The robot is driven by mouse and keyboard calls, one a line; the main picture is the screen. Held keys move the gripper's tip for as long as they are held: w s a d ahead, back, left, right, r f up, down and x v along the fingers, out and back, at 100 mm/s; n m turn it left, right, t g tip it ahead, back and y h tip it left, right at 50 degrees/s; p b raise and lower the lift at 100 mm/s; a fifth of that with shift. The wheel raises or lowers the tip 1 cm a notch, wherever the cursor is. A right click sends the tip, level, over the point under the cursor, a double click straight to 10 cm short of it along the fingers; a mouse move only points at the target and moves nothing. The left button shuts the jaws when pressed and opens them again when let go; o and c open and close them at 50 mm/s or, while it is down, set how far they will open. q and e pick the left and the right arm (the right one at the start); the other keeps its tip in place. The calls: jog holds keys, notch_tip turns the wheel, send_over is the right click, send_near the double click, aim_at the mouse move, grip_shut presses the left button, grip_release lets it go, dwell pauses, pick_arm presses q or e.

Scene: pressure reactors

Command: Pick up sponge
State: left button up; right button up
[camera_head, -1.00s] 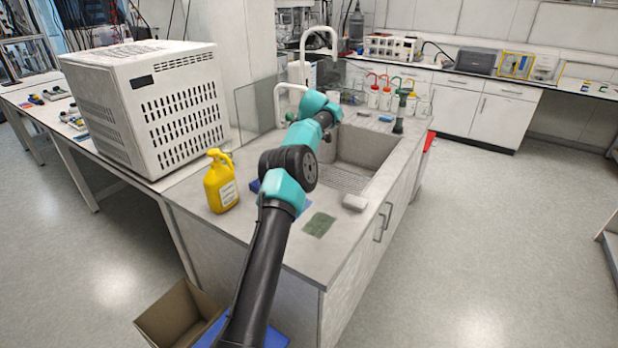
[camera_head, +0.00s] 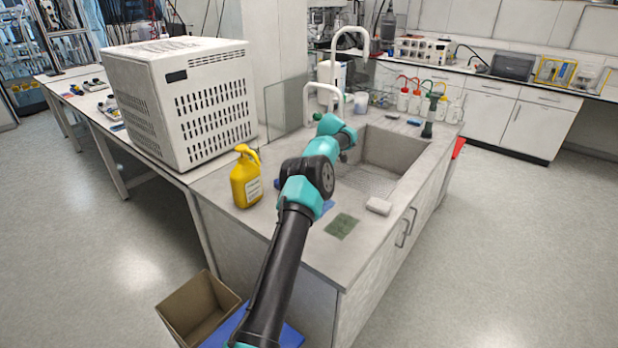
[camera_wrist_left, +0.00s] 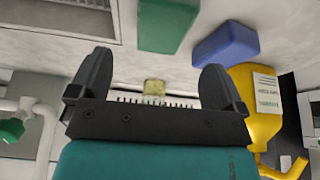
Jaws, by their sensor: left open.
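Several blocks could be the sponge; I cannot tell which. A green block (camera_wrist_left: 167,22) lies at the top of the left wrist view, with a blue block (camera_wrist_left: 225,42) right of it. A small yellowish piece (camera_wrist_left: 154,87) shows between the fingers, near the palm. In the head view a flat green pad (camera_head: 341,226) lies on the counter, with a blue piece (camera_head: 328,206) partly behind my arm and a pale block (camera_head: 379,206) by the sink rim. My left gripper (camera_wrist_left: 156,73) is open, its fingers apart from the green and blue blocks. My right gripper is not in view.
A yellow jug (camera_head: 246,180) stands left of my arm and also shows in the left wrist view (camera_wrist_left: 255,105). The sink (camera_head: 390,153), white tap (camera_head: 345,65) and glass panel (camera_head: 290,105) lie beyond. A large vented white box (camera_head: 185,105) is at left.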

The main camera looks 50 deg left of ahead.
pick_arm(q)
jog(key=shift+x, duration=1.2)
jog(key=shift+x, duration=2.6)
jog(key=shift+d+f, duration=0.15)
jog(key=shift+f, duration=0.15)
jog(key=c, duration=1)
jog(key=shift+r, duration=0.1)
jog(key=shift+r, duration=2.05)
jog(key=shift+s+d+r, duration=0.2)
jog(key=shift+s+d, duration=1.6)
jog(key=shift+d, duration=0.2)
jog(key=shift+s+d+r, duration=0.2)
jog(key=shift+s+d, duration=1.55)
jog(key=shift+d, duration=0.3)
jog(key=shift+s+d+r, duration=0.2)
jog(key=shift+s+d, duration=1.6)
jog(key=shift+d, duration=0.2)
